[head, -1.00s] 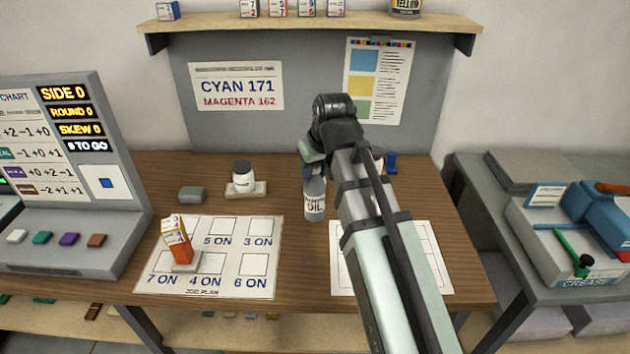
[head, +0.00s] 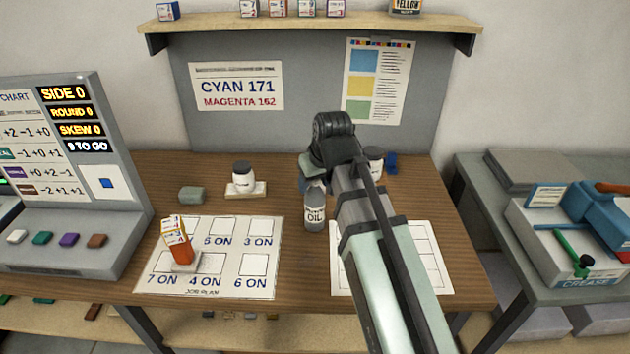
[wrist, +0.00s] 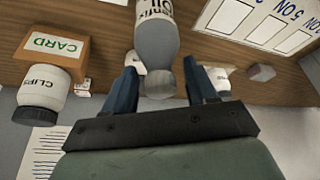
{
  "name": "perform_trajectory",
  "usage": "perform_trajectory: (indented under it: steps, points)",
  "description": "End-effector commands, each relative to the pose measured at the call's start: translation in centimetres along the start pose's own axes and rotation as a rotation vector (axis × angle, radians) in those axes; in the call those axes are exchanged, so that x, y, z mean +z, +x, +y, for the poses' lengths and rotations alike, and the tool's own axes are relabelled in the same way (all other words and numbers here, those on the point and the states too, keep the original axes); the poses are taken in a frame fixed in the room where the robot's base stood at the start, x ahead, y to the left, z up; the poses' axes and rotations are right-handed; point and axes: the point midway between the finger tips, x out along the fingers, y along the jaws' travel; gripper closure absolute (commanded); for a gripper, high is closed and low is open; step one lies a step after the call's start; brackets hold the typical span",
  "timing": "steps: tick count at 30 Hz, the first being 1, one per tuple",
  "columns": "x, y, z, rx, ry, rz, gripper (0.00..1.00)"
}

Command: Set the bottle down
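The bottle (head: 315,212) is grey with a white label reading OIL. It is upright in the head view, between the job plan sheet and the right sheet. I cannot tell whether its base touches the table. My gripper (head: 315,180) is at its top, coming from above. In the wrist view the bottle (wrist: 157,38) has its cap end between the two blue fingers of my gripper (wrist: 158,72). The fingertips lie close along both its sides. The arm hides part of the table behind and to the right.
A jar (head: 243,176) stands on a pale base behind, beside a grey block (head: 191,195). Another jar (head: 375,156) stands behind my arm. The right sheet (head: 428,262) is partly hidden. Bare wood surrounds the bottle.

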Motion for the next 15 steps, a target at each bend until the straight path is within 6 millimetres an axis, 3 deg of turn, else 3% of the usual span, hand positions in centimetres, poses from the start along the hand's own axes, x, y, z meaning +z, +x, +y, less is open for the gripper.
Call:
perform_trajectory:
  steps: [15]
  points:
    - [-0.1,-0.97,0.0,0.0,0.0,0.0,0.35]
